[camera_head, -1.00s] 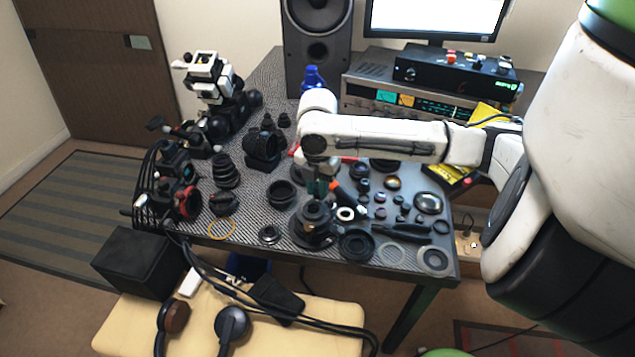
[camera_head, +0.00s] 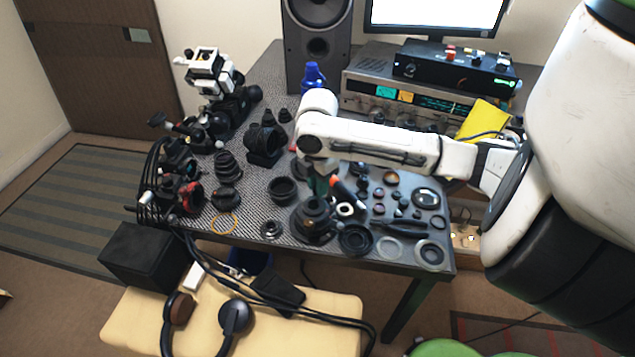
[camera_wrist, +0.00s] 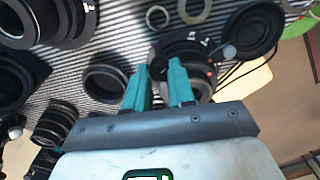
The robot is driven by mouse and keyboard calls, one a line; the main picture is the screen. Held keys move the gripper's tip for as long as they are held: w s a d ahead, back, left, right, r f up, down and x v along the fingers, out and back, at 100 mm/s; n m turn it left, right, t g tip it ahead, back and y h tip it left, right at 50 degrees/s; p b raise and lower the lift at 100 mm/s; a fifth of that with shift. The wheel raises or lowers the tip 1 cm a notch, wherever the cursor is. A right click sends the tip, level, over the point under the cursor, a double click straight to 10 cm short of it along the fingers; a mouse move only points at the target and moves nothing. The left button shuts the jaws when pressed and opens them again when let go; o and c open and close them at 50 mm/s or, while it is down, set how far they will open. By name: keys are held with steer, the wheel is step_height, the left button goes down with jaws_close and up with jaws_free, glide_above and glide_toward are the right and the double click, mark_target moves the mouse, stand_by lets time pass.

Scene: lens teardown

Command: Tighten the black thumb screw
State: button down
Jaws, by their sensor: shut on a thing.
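My gripper (camera_head: 320,184) points down at a black lens assembly (camera_head: 313,221) near the table's front edge. In the wrist view, the teal fingertips (camera_wrist: 157,80) are close together beside the dark ringed lens body (camera_wrist: 200,78). The fingers are shut on a small part at the lens, which I take to be the black thumb screw; it is mostly hidden by the fingers. Its turn and seating cannot be made out. The lens assembly stands upright on the table.
Loose rings and lens parts crowd the table around the gripper, including a black ring (camera_head: 356,240) and a grey ring (camera_head: 431,253) at right. An orange-tipped tool (camera_head: 343,189) lies close by. A yellow padded bench (camera_head: 240,327) stands in front.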

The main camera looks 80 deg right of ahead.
steer(key=c, duration=0.9)
jaws_free()
steer(key=shift+c, duration=0.2)
step_height(320, 180, up, 11)
steer(key=shift+f, duration=0.15)
